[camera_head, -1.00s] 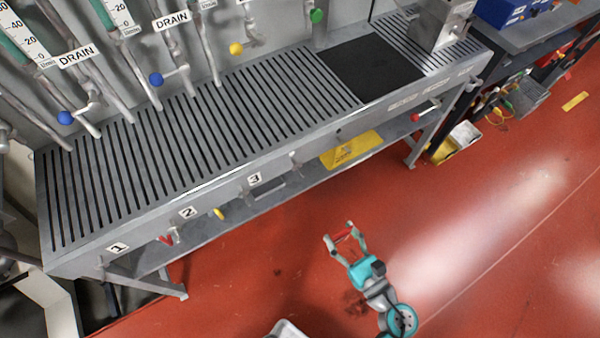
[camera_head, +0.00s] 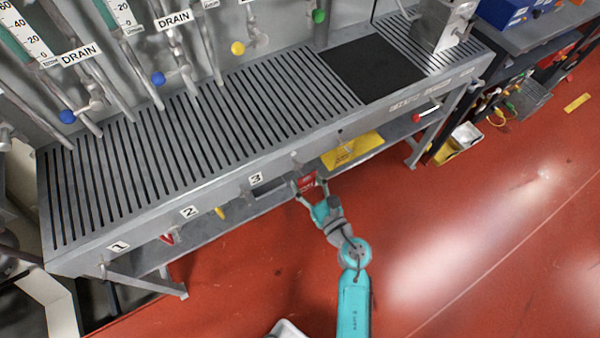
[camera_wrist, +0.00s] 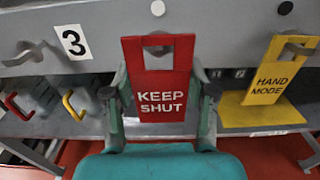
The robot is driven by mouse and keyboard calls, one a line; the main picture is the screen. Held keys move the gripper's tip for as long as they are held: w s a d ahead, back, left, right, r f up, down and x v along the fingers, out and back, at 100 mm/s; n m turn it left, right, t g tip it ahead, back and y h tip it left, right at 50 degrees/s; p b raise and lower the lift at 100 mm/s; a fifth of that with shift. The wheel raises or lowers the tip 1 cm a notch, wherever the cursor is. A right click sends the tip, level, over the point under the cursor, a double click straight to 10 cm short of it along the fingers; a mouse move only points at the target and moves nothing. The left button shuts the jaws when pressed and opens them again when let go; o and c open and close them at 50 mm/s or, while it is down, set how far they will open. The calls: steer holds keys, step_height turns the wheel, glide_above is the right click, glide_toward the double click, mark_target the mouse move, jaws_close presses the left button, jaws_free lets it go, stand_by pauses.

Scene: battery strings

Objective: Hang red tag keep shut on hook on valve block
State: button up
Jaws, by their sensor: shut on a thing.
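The red KEEP SHUT tag (camera_wrist: 159,80) is upright between the two fingers of my gripper (camera_wrist: 160,98) in the wrist view. The gripper is shut on the tag's sides. The tag's slot is at its top, in front of the bench's grey front rail (camera_wrist: 105,25). Whether the tag touches the rail or a hook behind it cannot be told. In the head view the red tag (camera_head: 307,183) and my gripper (camera_head: 308,188) are at the bench front, right of label 3. A grey metal block (camera_head: 438,25) stands on the bench at top right; I cannot tell whether it is the valve block.
A yellow HAND MODE tag (camera_wrist: 272,78) hangs from a hook (camera_wrist: 298,50) just right of my gripper. Another hook (camera_wrist: 22,53) is left of label 3 (camera_wrist: 73,42). Red and yellow handles show below. The slatted bench top (camera_head: 190,140) is clear; open red floor (camera_head: 470,230) lies in front.

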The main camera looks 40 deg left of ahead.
steer(key=a, duration=0.1)
steer(key=w+a, duration=0.1)
steer(key=a+f, duration=0.1)
steer(key=shift+w+a, duration=0.2)
steer(key=shift+a, duration=0.05)
steer(key=shift+f, duration=0.15)
steer(key=o, duration=0.9)
steer(key=shift+d, duration=0.1)
steer(key=v, duration=1)
steer(key=shift+d, duration=0.35)
